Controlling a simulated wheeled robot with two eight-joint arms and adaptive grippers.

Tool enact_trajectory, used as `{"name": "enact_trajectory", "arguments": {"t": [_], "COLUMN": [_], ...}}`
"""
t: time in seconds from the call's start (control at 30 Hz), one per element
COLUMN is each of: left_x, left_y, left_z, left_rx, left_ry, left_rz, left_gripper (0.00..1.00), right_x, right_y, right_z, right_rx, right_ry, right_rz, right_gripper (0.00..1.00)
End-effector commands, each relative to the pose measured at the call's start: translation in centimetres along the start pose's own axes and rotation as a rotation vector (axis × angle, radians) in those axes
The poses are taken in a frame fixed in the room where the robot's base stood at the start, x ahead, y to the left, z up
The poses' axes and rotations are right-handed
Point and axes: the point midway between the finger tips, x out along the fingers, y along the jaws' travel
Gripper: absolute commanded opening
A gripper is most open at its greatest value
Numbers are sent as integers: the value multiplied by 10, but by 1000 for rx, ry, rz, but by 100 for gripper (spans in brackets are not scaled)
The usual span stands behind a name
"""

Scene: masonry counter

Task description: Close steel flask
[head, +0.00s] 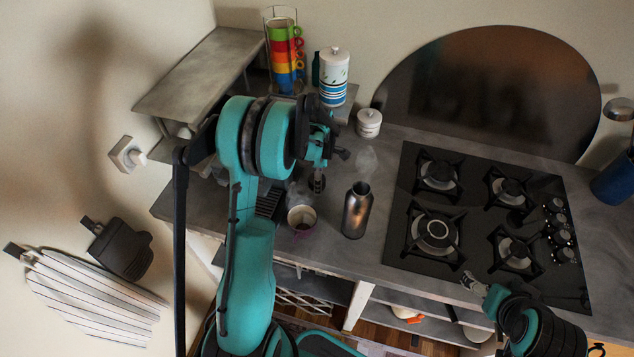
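The steel flask (356,212) stands upright on the counter, left of the stove. Its dark mouth shows at the top with no lid on it, and a pale wisp like steam hangs above. I cannot make out a lid for it anywhere. My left gripper (322,165) is above the counter, up and left of the flask and apart from it in the picture. Its fingers are partly hidden by its own arm, and I cannot tell whether it holds anything. My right gripper (473,284) is at the counter's front edge below the stove, away from the flask; its fingers are too small to judge.
A cup (301,217) with dark contents stands left of the flask. A black gas stove (480,222) fills the right. A white jar (369,123), a striped canister (333,78) and stacked colored mugs (284,55) stand behind. Bare counter (330,250) lies around the flask's front.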

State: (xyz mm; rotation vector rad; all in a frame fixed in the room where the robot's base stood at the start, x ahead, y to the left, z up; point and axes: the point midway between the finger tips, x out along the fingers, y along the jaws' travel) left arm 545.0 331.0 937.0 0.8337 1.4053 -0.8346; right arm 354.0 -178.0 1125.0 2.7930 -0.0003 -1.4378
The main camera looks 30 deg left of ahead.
Motion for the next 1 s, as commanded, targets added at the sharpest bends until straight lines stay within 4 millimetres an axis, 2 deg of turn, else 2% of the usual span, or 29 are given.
{"name": "enact_trajectory", "arguments": {"t": [0.37,0.47,0.53,0.57,1.0], "left_x": [4,4,4,4,0], "left_y": [0,0,0,0,0], "left_z": [0,0,0,0,0], "left_rx": [0,0,0,0,0], "left_ry": [0,0,0,0,0], "left_rz": [0,0,0,0,0], "left_gripper": [72,51,33,28,28], "right_x": [0,0,0,0,0], "right_y": [0,0,0,0,0], "right_z": [0,0,0,0,0], "right_rx": [0,0,0,0,0], "right_ry": [0,0,0,0,0], "right_rz": [0,0,0,0,0], "right_gripper": [82,82,82,82,82]}}
